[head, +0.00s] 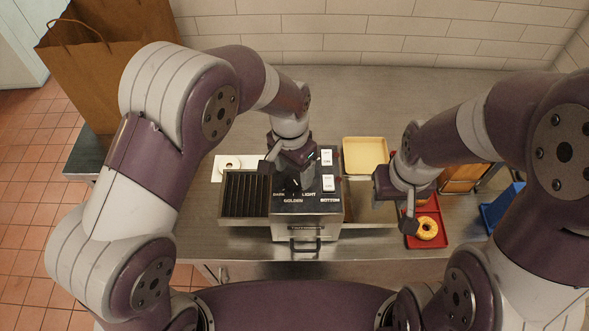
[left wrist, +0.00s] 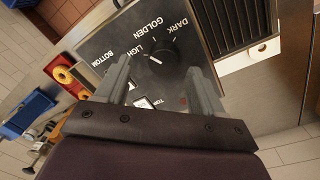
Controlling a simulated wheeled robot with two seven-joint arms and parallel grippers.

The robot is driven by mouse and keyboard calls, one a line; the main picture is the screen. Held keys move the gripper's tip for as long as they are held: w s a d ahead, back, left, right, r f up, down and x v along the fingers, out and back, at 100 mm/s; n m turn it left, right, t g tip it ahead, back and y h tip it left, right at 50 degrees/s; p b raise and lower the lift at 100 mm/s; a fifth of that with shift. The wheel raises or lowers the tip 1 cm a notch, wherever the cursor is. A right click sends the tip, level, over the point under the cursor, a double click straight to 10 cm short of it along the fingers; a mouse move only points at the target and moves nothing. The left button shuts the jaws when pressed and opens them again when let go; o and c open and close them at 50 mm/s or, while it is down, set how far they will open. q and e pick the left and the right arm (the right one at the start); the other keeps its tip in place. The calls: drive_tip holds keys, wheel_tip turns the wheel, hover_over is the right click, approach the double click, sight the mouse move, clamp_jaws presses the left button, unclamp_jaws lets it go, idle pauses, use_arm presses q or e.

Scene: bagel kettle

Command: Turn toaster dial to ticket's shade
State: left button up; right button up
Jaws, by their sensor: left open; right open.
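The toaster (head: 307,205) stands mid-counter with a dark control panel marked DARK, GOLDEN and LIGHT. Its round black dial (left wrist: 158,52) shows in the left wrist view, with a white pointer mark on the side nearer LIGHT; the exact setting is hard to tell. My left gripper (left wrist: 162,75) is open above the panel, its fingers on either side of the dial's near side; contact cannot be told. It hides the dial in the head view (head: 283,182). My right gripper (head: 405,215) is open and empty, left of the red tray. No readable ticket shows.
A white card (head: 217,174) with a pale ring lies behind the dark slotted rack (head: 245,193). A cream tray (head: 365,154), blue bin (head: 503,207) and paper bag (head: 105,65) stand around. White switches (head: 327,157) sit on the toaster.

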sight(293, 182)
use_arm(q)
drive_tip(key=shift+w+a+f, duration=0.1)
drive_tip(key=shift+w+f, duration=0.1)
drive_tip(key=shift+f, duration=0.4)
drive_tip(key=shift+w+a+f, duration=0.1)
drive_tip(key=shift+w+f, duration=0.1)
drive_tip(key=shift+f, duration=0.4)
drive_tip(key=shift+s+f, duration=0.15)
drive_tip(key=shift+f, duration=0.05)
drive_tip(key=shift+s+r, duration=0.1)
drive_tip(key=shift+s, duration=0.25)
drive_tip(key=shift+w+d, duration=0.1)
drive_tip(key=shift+w, duration=0.05)
drive_tip(key=c, duration=0.7)
drive_tip(key=shift+w, duration=0.1)
drive_tip(key=c, duration=0.4)
drive_tip(key=shift+o, duration=0.2)
use_arm(e)
drive_tip(key=shift+w+a+r, duration=0.1)
drive_tip(key=shift+a+r, duration=0.15)
drive_tip(key=shift+r, duration=0.25)
use_arm(q)
drive_tip(key=shift+n, duration=0.3)
drive_tip(key=shift+n+p, duration=0.35)
drive_tip(key=shift+n, duration=2.25)
use_arm(e)
drive_tip(key=shift+r, duration=0.1)
